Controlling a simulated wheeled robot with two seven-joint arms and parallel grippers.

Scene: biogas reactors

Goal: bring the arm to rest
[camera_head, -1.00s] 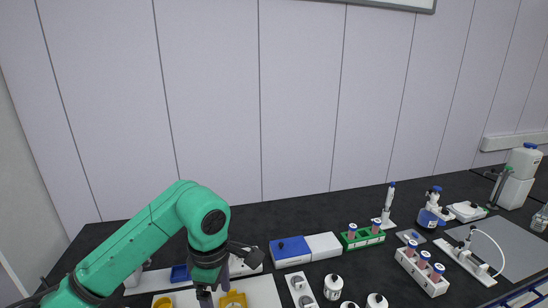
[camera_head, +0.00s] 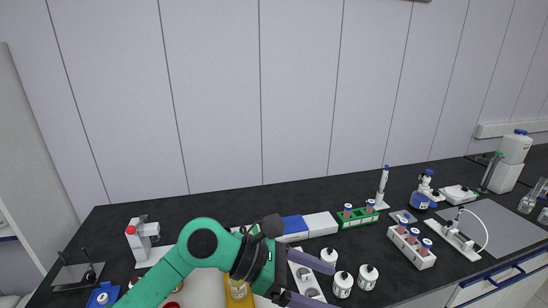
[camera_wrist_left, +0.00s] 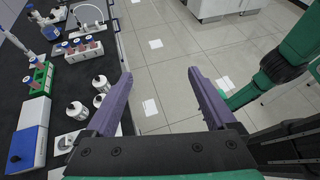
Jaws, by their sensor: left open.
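My left arm (camera_head: 190,265) is green and comes in from the bottom left of the head view, reaching to the right over the front of the black bench. My left gripper (camera_head: 318,281) has purple fingers, spread apart with nothing between them. In the left wrist view the open gripper (camera_wrist_left: 160,76) points out over the tiled floor, beside the bench edge. My right gripper is not in either view. A green arm link (camera_wrist_left: 285,60) of mine shows at the right of the left wrist view.
White bottles with black caps (camera_head: 343,284) stand just right of the gripper. A white tube rack (camera_head: 411,246), a green rack (camera_head: 357,217) and a blue-and-white box (camera_head: 295,228) stand behind. The yellow item (camera_head: 238,289) is partly covered by my arm. Open floor (camera_wrist_left: 170,100) lies beyond the bench edge.

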